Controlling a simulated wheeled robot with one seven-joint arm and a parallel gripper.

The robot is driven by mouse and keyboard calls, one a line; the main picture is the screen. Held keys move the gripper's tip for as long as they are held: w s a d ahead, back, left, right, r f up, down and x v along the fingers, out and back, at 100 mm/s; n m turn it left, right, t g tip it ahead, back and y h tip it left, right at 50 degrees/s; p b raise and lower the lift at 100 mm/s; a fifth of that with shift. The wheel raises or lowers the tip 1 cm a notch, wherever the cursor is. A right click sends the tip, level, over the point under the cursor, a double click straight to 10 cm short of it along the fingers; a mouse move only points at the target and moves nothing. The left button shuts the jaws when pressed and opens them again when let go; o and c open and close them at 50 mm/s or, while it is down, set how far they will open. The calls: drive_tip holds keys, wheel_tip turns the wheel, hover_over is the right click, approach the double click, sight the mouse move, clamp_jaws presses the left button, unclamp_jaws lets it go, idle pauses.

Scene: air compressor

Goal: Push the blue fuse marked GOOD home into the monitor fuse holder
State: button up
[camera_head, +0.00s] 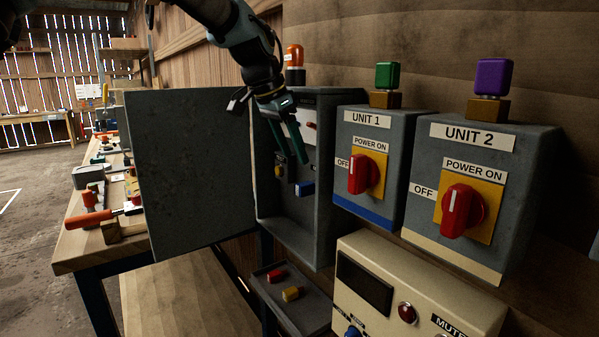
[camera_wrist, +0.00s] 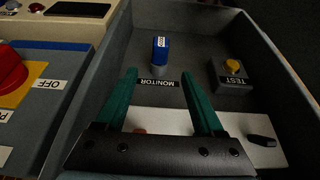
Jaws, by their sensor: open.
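The blue fuse (camera_wrist: 160,49) stands at the monitor position inside the open grey cabinet, with a white label on it whose text is too small to read clearly. It also shows in the head view (camera_head: 304,188). The MONITOR label (camera_wrist: 156,82) lies beside it, upside down in the wrist view. The fuse holder is mostly hidden by the fuse, and I cannot tell how deep the fuse sits. My gripper (camera_wrist: 158,74) is open and empty, its green fingers apart and pointing towards the fuse. In the head view my gripper (camera_head: 292,158) reaches into the cabinet above the fuse.
A TEST box (camera_wrist: 232,76) with a yellow button stands beside the fuse. The cabinet door (camera_head: 190,170) hangs open at left. A tray (camera_head: 308,312) below holds a red fuse (camera_head: 276,275) and a yellow one (camera_head: 291,294). The UNIT 1 box (camera_head: 368,165) adjoins at right.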

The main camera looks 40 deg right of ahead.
drive_tip(key=shift+v, duration=1.35)
drive_tip(key=w+a+f+n+t+y, duration=0.1)
drive_tip(key=w+a+f+n, duration=0.25)
drive_tip(key=a, duration=0.35)
drive_tip(key=w+a+f+n, duration=0.2)
drive_tip(key=a+f, duration=0.2)
drive_tip(key=a, duration=0.3)
drive_tip(key=w+a+f+n+t+y, duration=0.1)
drive_tip(key=w+a+f+n, duration=0.25)
drive_tip(key=a, duration=0.35)
drive_tip(key=s+a+f+n, duration=0.2)
drive_tip(key=s+a+f, duration=0.1)
drive_tip(key=a, duration=0.5)
drive_tip(key=s+a+f+n+y, duration=0.1)
drive_tip(key=s+a+f+n, duration=0.2)
drive_tip(key=a, duration=0.5)
drive_tip(key=s+a+f+n+y, duration=0.1)
drive_tip(key=s+a+f+n, duration=0.1)
drive_tip(key=a, duration=0.6)
wheel_tip(320, 180, down, 3)
drive_tip(key=shift+s+a+r+n, duration=0.15)
drive_tip(key=shift+s+a+n, duration=0.2)
drive_tip(key=shift+n, duration=0.35)
drive_tip(key=shift+d, duration=0.1)
